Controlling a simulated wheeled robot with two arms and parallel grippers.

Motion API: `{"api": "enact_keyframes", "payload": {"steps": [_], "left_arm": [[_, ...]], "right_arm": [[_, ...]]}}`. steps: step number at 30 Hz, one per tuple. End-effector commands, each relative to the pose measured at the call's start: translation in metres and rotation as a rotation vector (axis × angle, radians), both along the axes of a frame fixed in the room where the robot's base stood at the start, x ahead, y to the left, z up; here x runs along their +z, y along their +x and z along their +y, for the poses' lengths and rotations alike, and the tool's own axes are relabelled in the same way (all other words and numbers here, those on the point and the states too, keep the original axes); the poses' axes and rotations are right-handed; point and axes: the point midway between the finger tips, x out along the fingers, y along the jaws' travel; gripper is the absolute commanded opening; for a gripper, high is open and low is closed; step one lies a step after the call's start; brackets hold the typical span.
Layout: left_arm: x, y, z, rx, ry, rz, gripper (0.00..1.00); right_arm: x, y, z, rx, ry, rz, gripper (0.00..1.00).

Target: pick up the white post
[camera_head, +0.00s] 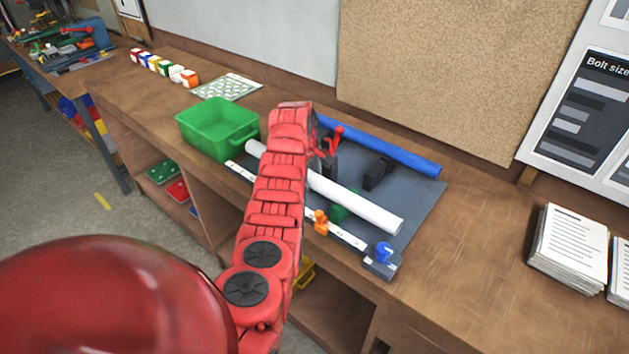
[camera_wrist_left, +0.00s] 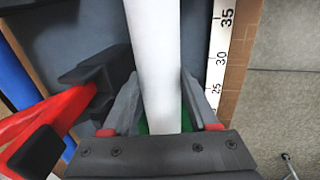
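The white post (camera_head: 365,207) lies slanting across a dark mat (camera_head: 428,208) on the bench in the head view. My left arm covers part of it. In the left wrist view the white post (camera_wrist_left: 153,45) runs straight down the middle, between the two grey fingers of my left gripper (camera_wrist_left: 160,80). The fingers stand apart, one on each side of the post, with their tips close to its edges. I see no clear grip, and contact is hard to judge. In the head view the left gripper is mostly hidden behind its arm. My right gripper is not in view.
A blue pole (camera_head: 400,152) lies behind the post. A red-and-black clamp-like thing (camera_head: 333,140) and a black block (camera_head: 378,172) stand between them. A white ruler (camera_head: 348,237), orange piece (camera_head: 320,222) and blue-topped piece (camera_head: 382,254) are in front. A green bin (camera_head: 205,140) stands left.

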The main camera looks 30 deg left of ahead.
Motion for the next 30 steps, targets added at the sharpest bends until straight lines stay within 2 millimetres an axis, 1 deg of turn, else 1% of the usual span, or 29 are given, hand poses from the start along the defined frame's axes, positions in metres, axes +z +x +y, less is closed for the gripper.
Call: {"api": "enact_keyframes", "payload": {"steps": [1, 5, 6, 8, 9, 23, 26, 30], "left_arm": [[0.0, 0.0, 0.0, 0.0, 0.0, 0.0, 0.49], [0.0, 0.0, 0.0, 0.0, 0.0, 0.0, 0.26], [0.0, 0.0, 0.0, 0.0, 0.0, 0.0, 0.19], [0.0, 0.0, 0.0, 0.0, 0.001, 0.0, 0.08], [0.0, 0.0, 0.0, 0.0, 0.001, 0.0, 0.01], [0.001, 0.0, 0.0, 0.0, 0.001, -0.002, 0.0], [0.003, 0.001, 0.001, 0.0, 0.002, -0.003, 0.0], [0.01, 0.001, 0.001, 0.001, 0.003, -0.004, 0.0]], "right_arm": [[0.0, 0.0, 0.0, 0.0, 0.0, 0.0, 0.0], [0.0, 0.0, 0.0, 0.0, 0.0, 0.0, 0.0], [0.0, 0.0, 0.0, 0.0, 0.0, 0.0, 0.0], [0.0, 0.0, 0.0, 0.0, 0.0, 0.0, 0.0], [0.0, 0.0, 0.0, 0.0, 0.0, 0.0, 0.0], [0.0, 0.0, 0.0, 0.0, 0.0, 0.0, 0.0], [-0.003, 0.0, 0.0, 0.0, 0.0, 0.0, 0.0], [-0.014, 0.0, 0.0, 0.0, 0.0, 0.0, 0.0]]}}
